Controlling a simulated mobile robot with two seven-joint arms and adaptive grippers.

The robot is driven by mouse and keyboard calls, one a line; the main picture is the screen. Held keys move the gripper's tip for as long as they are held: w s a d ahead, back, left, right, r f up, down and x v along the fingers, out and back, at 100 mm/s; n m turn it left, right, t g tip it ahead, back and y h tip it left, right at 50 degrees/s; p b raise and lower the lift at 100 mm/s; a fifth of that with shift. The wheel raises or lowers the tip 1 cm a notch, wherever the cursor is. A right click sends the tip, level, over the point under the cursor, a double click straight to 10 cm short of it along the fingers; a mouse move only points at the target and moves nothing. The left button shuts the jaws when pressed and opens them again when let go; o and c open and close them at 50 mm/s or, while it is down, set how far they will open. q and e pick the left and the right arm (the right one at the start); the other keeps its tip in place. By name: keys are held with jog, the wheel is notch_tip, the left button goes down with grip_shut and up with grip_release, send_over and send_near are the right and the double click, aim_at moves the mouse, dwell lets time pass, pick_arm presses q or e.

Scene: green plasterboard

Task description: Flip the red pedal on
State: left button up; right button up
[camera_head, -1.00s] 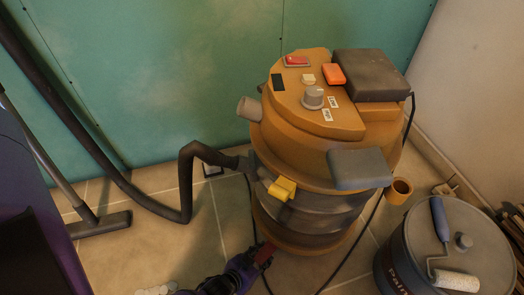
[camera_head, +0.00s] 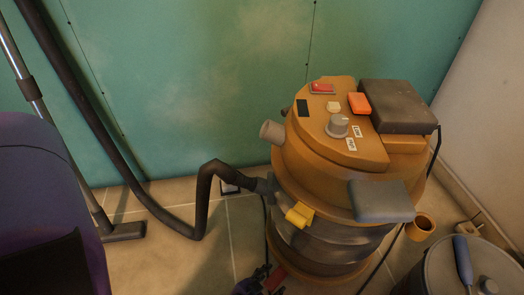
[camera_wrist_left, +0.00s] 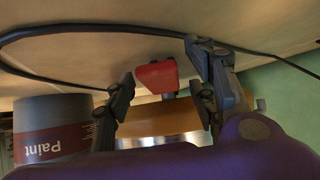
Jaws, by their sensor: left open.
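The red pedal (camera_wrist_left: 156,76) shows in the left wrist view, joined by a dark mount to the orange vacuum body (camera_wrist_left: 160,122). In the head view the pedal (camera_head: 275,278) sits low on the front left of the vacuum (camera_head: 330,160), near the bottom edge. My left gripper (camera_head: 262,279) is beside it there, mostly cut off. In the left wrist view my left gripper (camera_wrist_left: 160,68) is open, one finger on each side of the pedal with gaps, holding nothing. Whether its tips are level with the pedal is unclear. My right gripper is not in view.
A black hose (camera_head: 203,200) runs from the vacuum to the left. A dark cable (camera_wrist_left: 60,30) curves over the tiled floor near the pedal. A paint bucket (camera_head: 440,270) with a roller stands at the right; it also shows in the left wrist view (camera_wrist_left: 50,115). A green wall stands behind.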

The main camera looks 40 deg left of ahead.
pick_arm(q)
jog(key=d+v, duration=0.1)
jog(key=v, duration=1)
jog(key=shift+s+a, duration=0.25)
jog(key=shift+a, duration=0.3)
jog(key=shift+w+r, duration=0.1)
